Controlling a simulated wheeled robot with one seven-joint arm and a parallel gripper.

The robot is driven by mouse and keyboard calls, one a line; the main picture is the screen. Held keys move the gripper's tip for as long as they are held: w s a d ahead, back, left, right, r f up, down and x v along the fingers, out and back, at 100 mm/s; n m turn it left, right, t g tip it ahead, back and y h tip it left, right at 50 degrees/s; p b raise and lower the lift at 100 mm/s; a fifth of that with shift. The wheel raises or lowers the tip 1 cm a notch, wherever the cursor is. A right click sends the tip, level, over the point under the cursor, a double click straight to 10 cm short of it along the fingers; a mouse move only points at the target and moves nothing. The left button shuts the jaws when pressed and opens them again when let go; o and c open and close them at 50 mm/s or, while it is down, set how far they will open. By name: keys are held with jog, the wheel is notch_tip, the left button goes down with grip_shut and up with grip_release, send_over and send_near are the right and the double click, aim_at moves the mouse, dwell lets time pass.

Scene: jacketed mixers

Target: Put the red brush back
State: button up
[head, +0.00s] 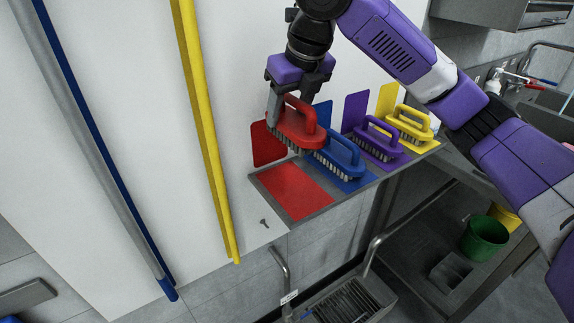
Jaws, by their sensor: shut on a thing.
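The red brush (292,131) has a looped handle and pale bristles underneath. My gripper (286,106) is shut on it from above. The brush is over the back of the metal shelf (323,210), in front of a red wall panel (268,143). A flat red patch (295,191) lies bare on the shelf, below and in front of the brush. Whether the bristles touch anything is hard to tell. The blue brush (341,153) stands just right of the red one, which partly overlaps it in this view.
A purple brush (377,140) and a yellow brush (409,124) stand further right on their own coloured patches. A yellow pole (210,150) and a blue pole (106,145) lean left of the shelf. A sink grate (350,306) and a green bucket (484,238) are lower.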

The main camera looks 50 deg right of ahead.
aim_at(301, 128)
notch_tip(301, 128, down, 13)
jog(key=shift+f, duration=0.15)
dwell(0.4)
jog(key=shift+f, duration=0.2)
jog(key=o, duration=1.6)
jog(key=shift+r, duration=0.15)
jog(key=shift+r, duration=0.25)
jog(key=v, duration=1.1)
jog(key=shift+s+r, duration=0.25)
jog(key=shift+w+a, duration=0.1)
jog(key=shift+a, duration=0.05)
